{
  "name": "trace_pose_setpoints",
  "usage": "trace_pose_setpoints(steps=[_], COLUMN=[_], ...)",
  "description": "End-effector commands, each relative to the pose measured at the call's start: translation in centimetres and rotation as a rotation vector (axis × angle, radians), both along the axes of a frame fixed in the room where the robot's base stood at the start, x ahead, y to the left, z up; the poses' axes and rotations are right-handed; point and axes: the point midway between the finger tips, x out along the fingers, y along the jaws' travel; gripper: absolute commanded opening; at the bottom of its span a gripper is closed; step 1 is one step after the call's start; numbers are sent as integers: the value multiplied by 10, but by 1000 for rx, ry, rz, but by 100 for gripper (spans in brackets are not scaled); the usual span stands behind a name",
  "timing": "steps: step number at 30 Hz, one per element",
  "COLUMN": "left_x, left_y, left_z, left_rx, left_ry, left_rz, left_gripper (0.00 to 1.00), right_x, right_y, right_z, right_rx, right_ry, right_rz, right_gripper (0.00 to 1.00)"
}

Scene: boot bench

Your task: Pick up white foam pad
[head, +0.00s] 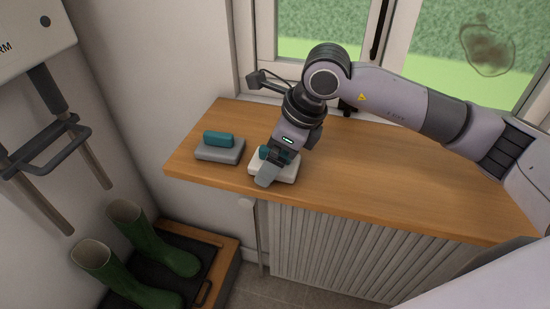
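The white foam pad (288,174) lies on the wooden counter near its front edge, with a teal piece (264,152) on its top. My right gripper (269,168) reaches down over the pad from the right-hand arm. One grey finger shows in front of the pad's left part. The gripper hides much of the pad and the teal piece, so whether the fingers grip anything is unclear. My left gripper is out of view.
A grey pad (221,153) with a teal handle (218,139) sits just left on the counter (370,185). The counter's right part is clear. Green boots (150,240) stand on a dark tray below left. A window is behind, and a wall-mounted rack (50,150) is at left.

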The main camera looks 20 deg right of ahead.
Motion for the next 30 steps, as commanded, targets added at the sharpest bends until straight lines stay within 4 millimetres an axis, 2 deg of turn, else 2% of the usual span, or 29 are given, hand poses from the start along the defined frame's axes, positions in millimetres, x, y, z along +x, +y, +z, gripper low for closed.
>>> trace_pose_setpoints(steps=[4,5,10,23,26,30], left_x=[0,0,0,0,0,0], left_y=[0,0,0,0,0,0], left_z=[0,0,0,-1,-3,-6], left_rx=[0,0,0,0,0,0], left_ry=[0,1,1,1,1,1], left_rz=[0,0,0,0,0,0], left_gripper=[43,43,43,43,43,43], right_x=[0,0,0,1,1,1], right_y=[0,0,0,0,0,1], right_z=[0,0,0,7,17,43], right_rx=[0,0,0,1,3,2], right_ry=[0,0,0,-3,-5,-7], right_rz=[0,0,0,-1,-1,0], right_gripper=[99,96,40,38,38,38])
